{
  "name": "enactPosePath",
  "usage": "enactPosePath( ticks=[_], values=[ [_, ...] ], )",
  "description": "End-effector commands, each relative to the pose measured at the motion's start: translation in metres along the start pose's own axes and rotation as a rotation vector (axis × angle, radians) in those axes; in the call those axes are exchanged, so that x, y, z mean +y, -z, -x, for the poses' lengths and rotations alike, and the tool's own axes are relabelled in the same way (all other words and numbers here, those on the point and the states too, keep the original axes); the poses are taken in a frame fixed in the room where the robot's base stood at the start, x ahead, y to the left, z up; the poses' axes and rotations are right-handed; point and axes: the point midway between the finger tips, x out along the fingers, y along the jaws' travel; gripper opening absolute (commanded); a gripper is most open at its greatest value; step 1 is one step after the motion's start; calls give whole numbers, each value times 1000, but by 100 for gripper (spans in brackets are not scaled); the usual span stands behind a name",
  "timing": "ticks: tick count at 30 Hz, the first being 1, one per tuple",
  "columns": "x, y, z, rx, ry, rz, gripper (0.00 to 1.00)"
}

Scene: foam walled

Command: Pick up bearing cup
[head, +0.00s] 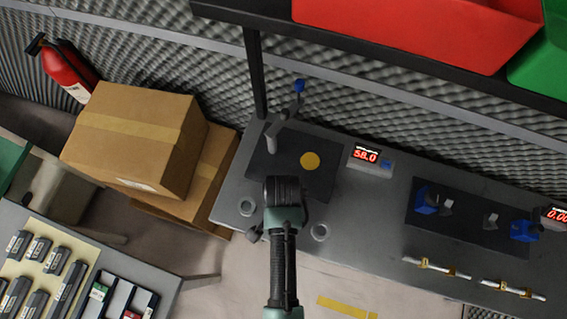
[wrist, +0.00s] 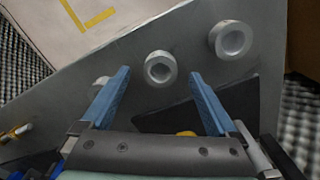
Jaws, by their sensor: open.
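Three short grey ring-shaped cups stand on the grey bench top (head: 365,220). In the wrist view, one cup (wrist: 159,68) lies between and just beyond the fingertips of my gripper (wrist: 159,74). A second cup (wrist: 232,40) is to the right, and a third (wrist: 99,84) is partly hidden behind the left finger. In the head view a cup shows left of my arm (head: 247,208) and another right of it (head: 320,232); my arm hides the middle one. My gripper's blue fingers are apart with nothing held.
A dark mat with a yellow disc (head: 310,161) and a post with a blue tip (head: 299,86) are at the back. A red display (head: 366,154) stands to the right. Cardboard boxes (head: 135,140) are left of the bench. A shelf with red and green bins (head: 425,25) hangs above.

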Motion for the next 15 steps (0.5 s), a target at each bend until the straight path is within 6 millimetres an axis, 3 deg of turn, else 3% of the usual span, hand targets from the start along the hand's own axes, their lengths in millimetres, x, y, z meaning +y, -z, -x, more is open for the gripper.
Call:
enactPosePath(
  ticks=[7,15],
  values=[
    [0,1,-26,-1,0,1,94],
    [-1,1,-28,1,1,0,94]
  ],
)
